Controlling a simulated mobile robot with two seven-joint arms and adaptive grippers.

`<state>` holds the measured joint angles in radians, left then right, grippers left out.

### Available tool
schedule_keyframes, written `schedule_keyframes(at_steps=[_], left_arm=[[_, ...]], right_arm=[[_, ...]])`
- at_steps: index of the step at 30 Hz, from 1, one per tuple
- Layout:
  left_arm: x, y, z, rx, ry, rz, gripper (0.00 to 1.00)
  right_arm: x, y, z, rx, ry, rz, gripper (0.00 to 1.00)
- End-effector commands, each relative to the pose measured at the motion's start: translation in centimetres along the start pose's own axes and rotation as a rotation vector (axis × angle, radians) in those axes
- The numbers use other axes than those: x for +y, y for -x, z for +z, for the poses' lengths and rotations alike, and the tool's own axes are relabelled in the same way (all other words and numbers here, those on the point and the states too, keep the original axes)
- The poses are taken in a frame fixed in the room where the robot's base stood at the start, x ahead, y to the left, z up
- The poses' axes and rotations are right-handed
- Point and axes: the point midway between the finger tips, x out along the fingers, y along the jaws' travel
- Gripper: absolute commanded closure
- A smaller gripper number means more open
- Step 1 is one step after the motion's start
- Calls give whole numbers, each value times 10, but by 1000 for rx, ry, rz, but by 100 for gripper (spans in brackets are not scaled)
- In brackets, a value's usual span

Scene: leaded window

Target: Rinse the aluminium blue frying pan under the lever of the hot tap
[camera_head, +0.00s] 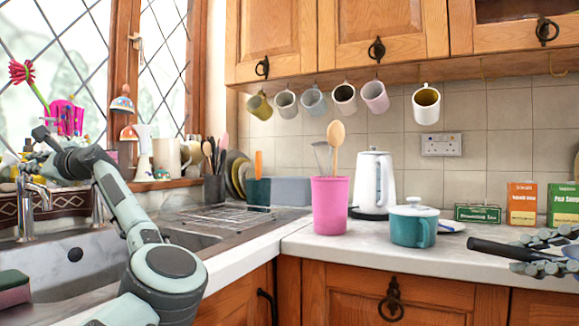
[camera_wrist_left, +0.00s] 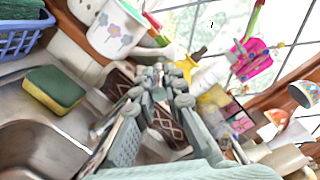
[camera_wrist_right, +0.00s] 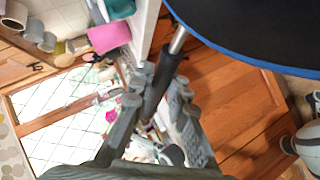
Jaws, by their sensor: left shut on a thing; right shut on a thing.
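The blue frying pan shows in the right wrist view as a dark disc with a blue rim (camera_wrist_right: 262,62). Its black handle (camera_head: 495,249) enters the head view at the right, over the counter's front edge. My right gripper (camera_head: 548,256) is shut on this handle (camera_wrist_right: 157,88). The pan's body is out of the head view. A chrome tap (camera_head: 27,222) stands at the sink (camera_head: 80,270) on the left, with a second tap (camera_head: 98,208) to its right. My left gripper (camera_head: 38,150) is shut at the top of the left tap. Its fingers (camera_wrist_left: 158,92) hide the lever. I cannot see water running.
A pink utensil pot (camera_head: 330,205), teal lidded pot (camera_head: 413,228) and white kettle (camera_head: 372,182) stand on the counter. Mugs hang above. A green and yellow sponge (camera_wrist_left: 54,88) lies by the sink. Crowded windowsill items surround my left gripper. The drainer (camera_head: 228,218) is mostly clear.

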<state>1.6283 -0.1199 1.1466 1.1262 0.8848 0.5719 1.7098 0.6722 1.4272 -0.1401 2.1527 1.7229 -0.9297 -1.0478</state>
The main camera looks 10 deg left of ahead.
Motion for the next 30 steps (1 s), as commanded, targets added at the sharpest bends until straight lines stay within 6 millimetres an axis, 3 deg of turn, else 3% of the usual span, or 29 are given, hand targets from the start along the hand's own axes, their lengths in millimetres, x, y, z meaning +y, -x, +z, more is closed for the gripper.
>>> schedule_keyframes(at_steps=[4,5,10,20,26,30], left_arm=[[0,0,-1,2,1,0,100],[0,0,-1,2,1,1,88],[0,0,-1,2,1,1,68],[0,3,-1,1,0,1,68],[-1,30,-2,3,1,0,68],[-1,60,-2,3,0,-1,68]], right_arm=[[2,1,-1,0,4,5,100],[2,1,-1,0,4,5,100],[2,1,-1,0,4,5,100],[2,1,-1,0,4,5,100],[2,1,-1,0,4,5,100],[2,1,-1,0,4,5,100]])
